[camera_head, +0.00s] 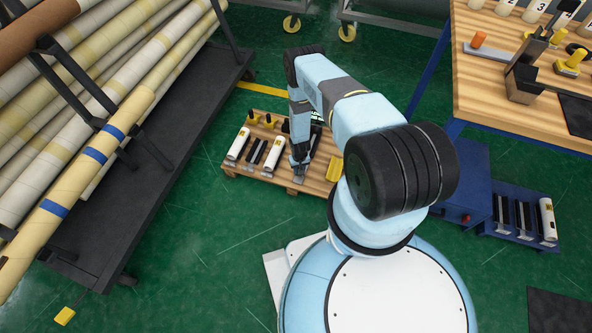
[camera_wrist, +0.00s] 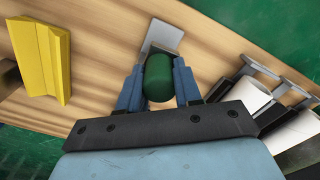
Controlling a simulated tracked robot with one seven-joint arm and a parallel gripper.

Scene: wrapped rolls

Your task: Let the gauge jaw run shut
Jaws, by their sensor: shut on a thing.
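My gripper (camera_wrist: 159,84) is shut on a green rounded handle, with one blue finger on each side. A flat grey metal plate (camera_wrist: 163,36) extends beyond the green handle (camera_wrist: 158,76). In the head view my gripper (camera_head: 299,163) is low over the wooden board (camera_head: 232,172), and a grey piece (camera_head: 299,178) shows below it. At the right of the wrist view are grey jaw-like bars (camera_wrist: 262,67) beside white cylinders (camera_wrist: 252,98). I cannot tell which piece is the gauge jaw; much of the held thing is hidden by my gripper.
A yellow block (camera_wrist: 44,57) lies left of my gripper; it also shows in the head view (camera_head: 335,168). White rolls (camera_head: 273,154) and dark bars stand on the board. A rack of long wrapped rolls (camera_head: 84,160) is left, a workbench (camera_head: 490,95) right. Green floor is clear in front.

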